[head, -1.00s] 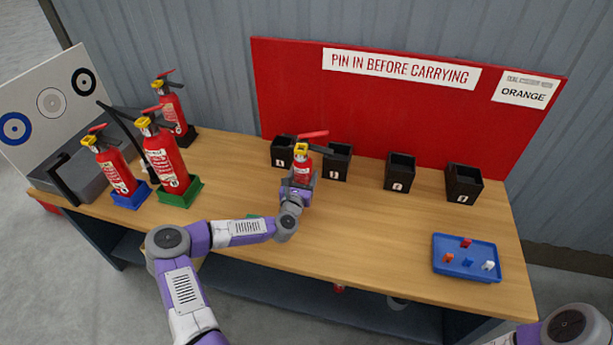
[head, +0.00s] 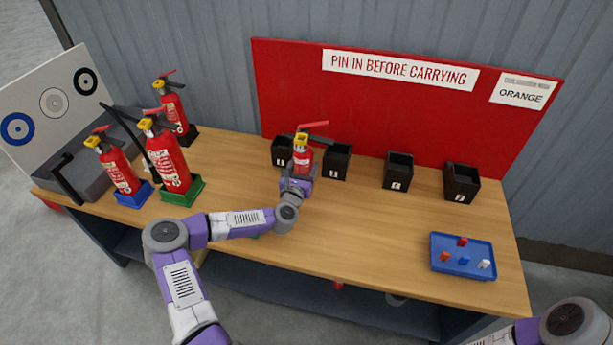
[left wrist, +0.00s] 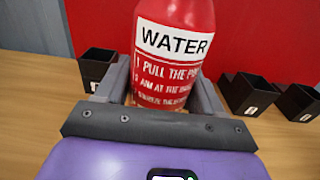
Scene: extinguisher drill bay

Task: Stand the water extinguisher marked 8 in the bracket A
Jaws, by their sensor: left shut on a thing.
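My left gripper (head: 297,186) is shut on a red extinguisher (head: 302,158) with a yellow collar and red lever. It holds it upright, in front of the two leftmost black brackets in the head view. In the left wrist view the extinguisher (left wrist: 175,55) shows a white WATER label; no 8 is visible. Black open-topped brackets stand along the red board: one behind the extinguisher at left (head: 280,152), one just right of it (head: 336,162), and two further right (head: 397,171) (head: 461,183). Their small marks are too small to read. My right gripper is out of view.
Three other extinguishers stand at left in blue (head: 133,197), green (head: 183,194) and black (head: 187,136) bases. A blue tray (head: 462,272) with small coloured pieces lies at right. The middle right of the table is clear. A white target panel (head: 50,100) stands at far left.

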